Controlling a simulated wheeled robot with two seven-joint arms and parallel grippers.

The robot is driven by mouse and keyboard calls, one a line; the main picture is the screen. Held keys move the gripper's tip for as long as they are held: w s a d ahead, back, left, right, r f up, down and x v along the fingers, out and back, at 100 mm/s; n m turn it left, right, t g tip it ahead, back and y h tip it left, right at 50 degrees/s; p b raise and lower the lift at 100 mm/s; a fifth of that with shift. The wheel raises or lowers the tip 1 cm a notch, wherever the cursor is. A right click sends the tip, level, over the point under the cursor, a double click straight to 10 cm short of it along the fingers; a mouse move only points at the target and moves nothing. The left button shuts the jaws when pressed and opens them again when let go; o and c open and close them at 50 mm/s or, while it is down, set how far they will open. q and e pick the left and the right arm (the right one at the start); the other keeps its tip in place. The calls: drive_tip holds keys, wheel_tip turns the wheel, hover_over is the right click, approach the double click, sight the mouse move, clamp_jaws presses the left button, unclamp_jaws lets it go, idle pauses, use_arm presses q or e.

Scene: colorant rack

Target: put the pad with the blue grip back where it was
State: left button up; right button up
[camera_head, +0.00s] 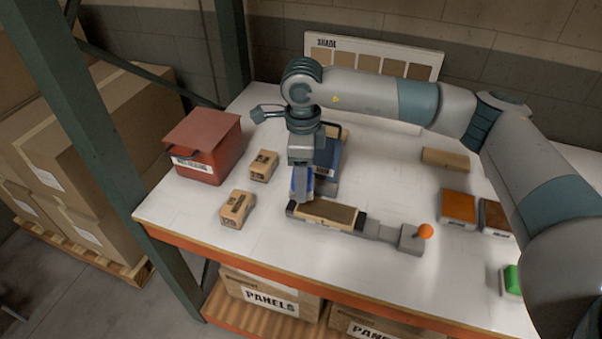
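My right gripper (301,187) comes in from the right and points down over the left end of the dark fixture. Bright blue shows at its fingertips, which I take for the grip of the pad with the blue grip (295,184). The fingers appear shut on it, and they hide most of the pad. Whether the pad touches the fixture is unclear. The fixture (370,228) holds a tan panel (325,212) and has an orange knob at its right end. A dark blue tray-like thing (328,155) stands just behind the gripper. My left gripper is not in view.
A red box (205,150) and two small cartons (263,166) (236,209) stand left. Right are a tan block (445,158), an orange pad (459,207), a brown pad (494,217) and a green-topped thing (512,279). A swatch board (430,58) stands behind.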

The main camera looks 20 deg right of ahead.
drive_tip(key=s+d+f+n+b, duration=0.1)
drive_tip(key=s+n, duration=0.5)
drive_tip(key=n, duration=0.5)
drive_tip(key=s+d+f+n+b, duration=0.2)
drive_tip(key=s+n, duration=0.5)
drive_tip(key=n, duration=0.4)
drive_tip(key=shift+d, duration=0.3)
drive_tip(key=shift+d+f, duration=0.1)
